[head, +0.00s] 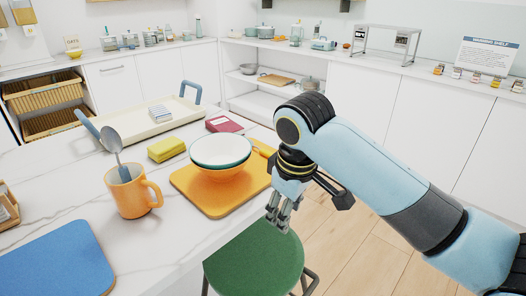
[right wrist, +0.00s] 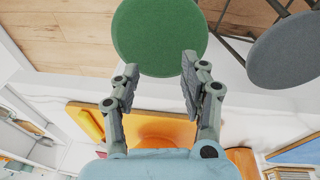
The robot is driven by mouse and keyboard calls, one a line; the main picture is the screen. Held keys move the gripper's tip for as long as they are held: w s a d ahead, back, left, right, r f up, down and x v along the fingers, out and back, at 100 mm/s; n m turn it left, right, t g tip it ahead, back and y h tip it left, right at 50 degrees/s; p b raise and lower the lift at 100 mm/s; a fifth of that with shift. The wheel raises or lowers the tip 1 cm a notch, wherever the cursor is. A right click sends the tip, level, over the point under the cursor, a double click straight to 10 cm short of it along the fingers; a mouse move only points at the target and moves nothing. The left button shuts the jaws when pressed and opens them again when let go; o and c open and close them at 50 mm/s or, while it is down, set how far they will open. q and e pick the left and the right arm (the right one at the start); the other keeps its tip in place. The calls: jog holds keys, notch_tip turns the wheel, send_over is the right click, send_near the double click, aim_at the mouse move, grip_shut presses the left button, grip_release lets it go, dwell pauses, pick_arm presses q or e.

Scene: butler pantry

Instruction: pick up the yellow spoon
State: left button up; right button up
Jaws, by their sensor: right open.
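I cannot make out a clear yellow spoon. A grey spoon (head: 112,140) stands bowl-up in an orange mug (head: 131,192) on the counter. A small orange-yellow piece (head: 263,149) shows at the right side of the stacked bowls; I cannot tell what it is. My right gripper (head: 278,220) is open and empty, pointing down off the right edge of the orange board, near the green stool. Its two fingers (right wrist: 158,92) stand apart in the right wrist view. My left gripper is not in view.
White and orange bowls (head: 220,151) are stacked on the orange board (head: 200,199). A yellow sponge (head: 166,149), red box (head: 224,125), cream tray (head: 160,125) and blue mat (head: 55,268) lie around. A green stool (head: 254,265) stands below the gripper. Marble counter between mug and mat is bare.

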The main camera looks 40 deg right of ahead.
aim_at(262, 151)
jog(key=shift+g, duration=0.6)
jog(key=w+d+r, duration=0.2)
jog(key=w, duration=0.1)
jog(key=w+d+r, duration=0.2)
jog(key=w+d, duration=0.1)
jog(key=w, duration=0.1)
jog(key=w+d+r, duration=0.2)
jog(key=w, duration=0.1)
jog(key=shift+w+d, duration=0.15)
jog(key=shift+w, duration=0.1)
jog(key=w+d+r+m+y, duration=0.1)
jog(key=w+d+r, duration=0.3)
jog(key=r, duration=0.2)
jog(key=shift+g, duration=0.3)
notch_tip(262, 151, down, 6)
jog(key=b, duration=0.5)
jog(key=shift+s+d+b, duration=0.1)
jog(key=shift+s+b, duration=0.05)
jog(key=shift+b, duration=0.2)
jog(key=f, duration=0.5)
jog(key=shift+s, duration=0.25)
jog(key=shift+r, duration=0.1)
jog(key=shift+c, duration=0.4)
grip_shut()
